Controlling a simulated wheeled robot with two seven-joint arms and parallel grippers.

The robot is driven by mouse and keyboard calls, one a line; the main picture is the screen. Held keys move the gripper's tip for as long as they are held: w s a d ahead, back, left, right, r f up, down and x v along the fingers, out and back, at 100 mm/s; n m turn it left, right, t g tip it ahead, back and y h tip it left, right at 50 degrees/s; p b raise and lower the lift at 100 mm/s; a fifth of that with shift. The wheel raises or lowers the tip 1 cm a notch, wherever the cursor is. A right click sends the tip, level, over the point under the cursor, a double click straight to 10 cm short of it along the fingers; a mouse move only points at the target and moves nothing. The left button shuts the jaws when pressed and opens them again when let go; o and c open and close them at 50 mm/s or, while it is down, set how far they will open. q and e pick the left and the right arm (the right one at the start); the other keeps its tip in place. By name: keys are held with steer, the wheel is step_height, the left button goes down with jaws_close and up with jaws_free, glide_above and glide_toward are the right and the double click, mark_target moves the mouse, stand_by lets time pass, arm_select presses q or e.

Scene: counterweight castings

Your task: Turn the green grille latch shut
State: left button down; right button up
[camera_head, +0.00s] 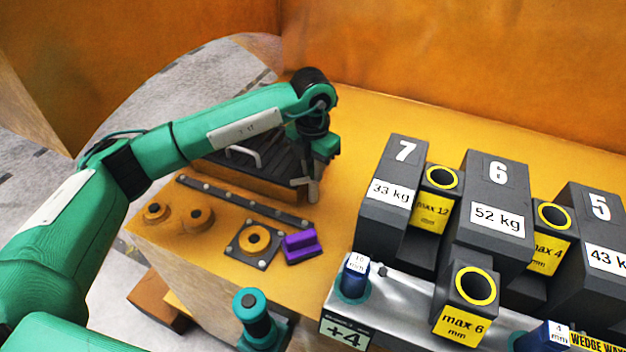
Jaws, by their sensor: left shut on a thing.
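The dark slatted grille (262,170) with a pale bar handle lies on the orange casting, left of the weights. My left arm reaches over it from the left. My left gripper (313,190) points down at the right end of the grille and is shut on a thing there. That thing is almost wholly hidden by the gripper; from its place I take it to be the green grille latch. How far the latch is turned cannot be told. My right gripper is not in view.
A purple block (300,246) and a round orange boss on a dark plate (254,240) lie in front of the grille. A long dark bolted strip (240,200) runs between. Dark weights numbered 7 (391,190), 6 (496,215) and 5 (598,235) stand at the right.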

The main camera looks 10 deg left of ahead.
arm_select(q)
steer(key=shift+w+f+m+b, duration=0.1)
steer(key=shift+f+m+b, duration=0.15)
steer(key=shift+m+b, duration=0.75)
steer(key=m+b, duration=0.4)
steer(key=shift+r, duration=0.1)
steer(key=shift+r+m+b, duration=0.15)
steer(key=shift+m+b, duration=0.65)
steer(key=shift+b, duration=0.1)
steer(key=shift+r, duration=0.1)
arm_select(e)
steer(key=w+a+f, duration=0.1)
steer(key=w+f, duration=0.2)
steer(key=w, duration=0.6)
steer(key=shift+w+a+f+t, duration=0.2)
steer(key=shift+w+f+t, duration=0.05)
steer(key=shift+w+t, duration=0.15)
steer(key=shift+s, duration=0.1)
arm_select(q)
steer(key=c, duration=1.3)
jaws_free()
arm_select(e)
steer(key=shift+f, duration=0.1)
